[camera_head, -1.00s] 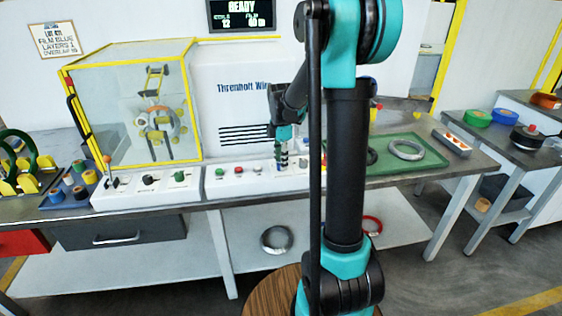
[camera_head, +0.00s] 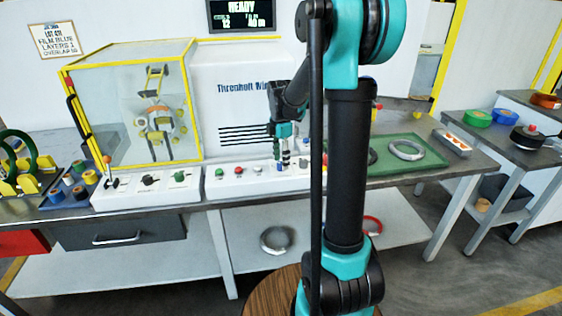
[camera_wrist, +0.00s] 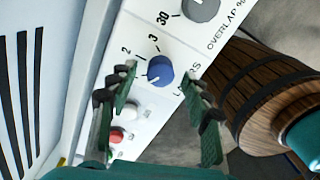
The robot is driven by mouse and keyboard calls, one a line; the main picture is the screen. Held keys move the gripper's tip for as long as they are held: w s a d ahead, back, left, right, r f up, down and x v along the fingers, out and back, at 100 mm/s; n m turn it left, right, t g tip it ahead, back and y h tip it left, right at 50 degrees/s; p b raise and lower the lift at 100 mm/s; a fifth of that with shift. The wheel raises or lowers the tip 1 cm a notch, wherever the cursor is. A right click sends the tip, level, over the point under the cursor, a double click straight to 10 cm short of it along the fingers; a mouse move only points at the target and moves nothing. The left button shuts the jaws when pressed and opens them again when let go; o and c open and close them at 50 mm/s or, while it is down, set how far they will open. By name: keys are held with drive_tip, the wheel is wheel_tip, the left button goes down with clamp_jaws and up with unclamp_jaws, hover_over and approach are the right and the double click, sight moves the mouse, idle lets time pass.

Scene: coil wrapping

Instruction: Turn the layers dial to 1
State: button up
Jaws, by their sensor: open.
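The layers dial is a blue knob (camera_wrist: 160,70) on a white control panel (camera_wrist: 150,112), with the figures 2 and 3 and part of the word LAYERS beside it in the wrist view. A white mark shows on the knob, but I cannot tell for sure which figure it points to. My gripper (camera_wrist: 158,92) is open, with one green finger on each side of the knob in the picture and apart from it. In the head view my gripper (camera_head: 282,158) hangs just above the panel, pointing down, and partly hides the dial.
A grey overlap knob (camera_wrist: 203,8) sits near the blue one. A red button (camera_wrist: 116,136) and a white button (camera_wrist: 133,109) lie on the other side. A wooden round thing (camera_wrist: 258,85) stands off the panel's edge. A glass-sided machine (camera_head: 130,110) stands left.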

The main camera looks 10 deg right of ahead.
sight(281, 163)
wheel_tip(281, 163, up, 11)
idle(0.4)
drive_tip(key=s+f+m+t, duration=0.2)
drive_tip(key=s+f+m, duration=0.6)
drive_tip(key=s+m, duration=0.2)
drive_tip(key=s+d+f+m+t, duration=0.1)
drive_tip(key=s+f+m+t, duration=0.1)
drive_tip(key=s+f+m, duration=0.7)
drive_tip(key=s+m, duration=0.1)
drive_tip(key=s, duration=0.3)
drive_tip(key=shift+m, duration=0.4)
drive_tip(key=shift+d, duration=0.1)
